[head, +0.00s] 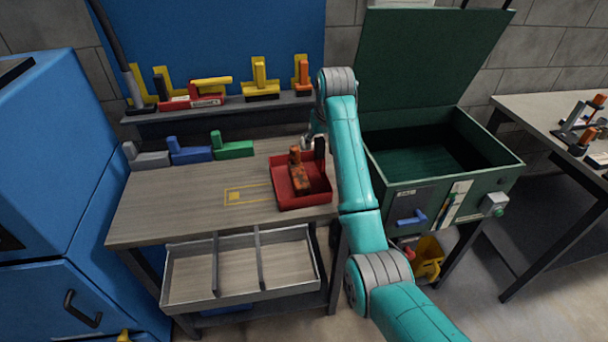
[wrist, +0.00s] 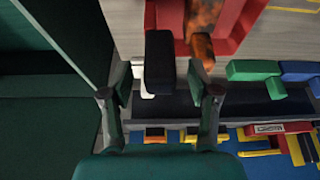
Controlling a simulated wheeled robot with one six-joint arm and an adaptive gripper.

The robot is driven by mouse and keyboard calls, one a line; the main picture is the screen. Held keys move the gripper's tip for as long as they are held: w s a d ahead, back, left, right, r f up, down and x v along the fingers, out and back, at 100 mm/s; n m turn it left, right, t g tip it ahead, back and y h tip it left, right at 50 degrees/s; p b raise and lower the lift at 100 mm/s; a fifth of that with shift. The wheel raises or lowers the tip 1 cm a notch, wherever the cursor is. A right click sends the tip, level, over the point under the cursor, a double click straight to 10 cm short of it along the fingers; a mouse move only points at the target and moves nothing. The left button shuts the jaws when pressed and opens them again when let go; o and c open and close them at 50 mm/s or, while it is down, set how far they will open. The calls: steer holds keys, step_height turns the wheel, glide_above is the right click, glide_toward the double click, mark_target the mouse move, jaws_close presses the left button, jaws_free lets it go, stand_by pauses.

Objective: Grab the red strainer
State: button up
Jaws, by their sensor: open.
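The red strainer looks to be the shallow red tray (head: 305,199) at the right end of the workbench; its red rim shows at the top of the wrist view (wrist: 238,35). A rusty orange block (head: 298,175) is in it. A black upright piece (head: 319,150) stands at its back right edge; I cannot tell if it is a handle. My gripper (head: 312,140) is open at the tray's back edge, partly hidden by my arm. In the wrist view, the black piece (wrist: 159,62) appears between the open fingers (wrist: 162,92), with no visible grip on it.
A green open-lidded tank (head: 495,150) stands right of the bench. Grey, blue (head: 190,150) and green (head: 232,146) blocks sit left of the tray. A shelf (head: 215,110) behind holds several coloured tools. The front left bench top (head: 165,215) is clear.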

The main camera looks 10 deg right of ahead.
steer(key=shift+x, duration=1.45)
steer(key=shift+c, duration=0.2)
steer(key=shift+r, duration=0.1)
jaws_close()
